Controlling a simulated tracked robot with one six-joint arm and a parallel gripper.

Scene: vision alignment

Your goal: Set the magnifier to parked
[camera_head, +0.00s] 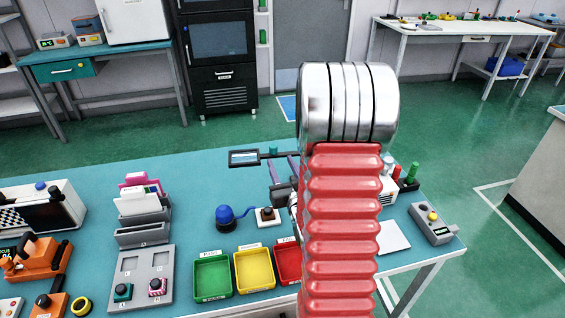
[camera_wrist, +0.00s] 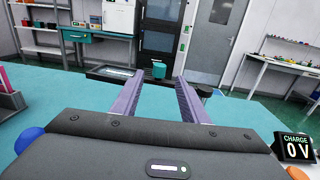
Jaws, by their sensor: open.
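The magnifier, a flat dark-framed rectangular lens (camera_head: 244,157) on a thin dark arm, is near the far edge of the teal bench. It also shows in the wrist view (camera_wrist: 110,73), left of my fingers. A teal knob (camera_head: 273,150) stands by the lens's right end; in the wrist view the knob (camera_wrist: 159,70) appears between my fingertips. My gripper (camera_wrist: 159,77) has two purple fingers, open and empty, pointing at the knob. In the head view my gripper (camera_head: 281,161) is partly hidden by my red arm. I cannot tell whether the fingers surround the knob or stop short.
Green (camera_head: 212,275), yellow (camera_head: 254,268) and red (camera_head: 288,262) trays line the near bench. A blue dome (camera_head: 227,216), a grey rack (camera_head: 144,228) and an orange device (camera_head: 38,262) stand left. A charge display (camera_wrist: 297,147) is right of my gripper. Bench behind the dome is clear.

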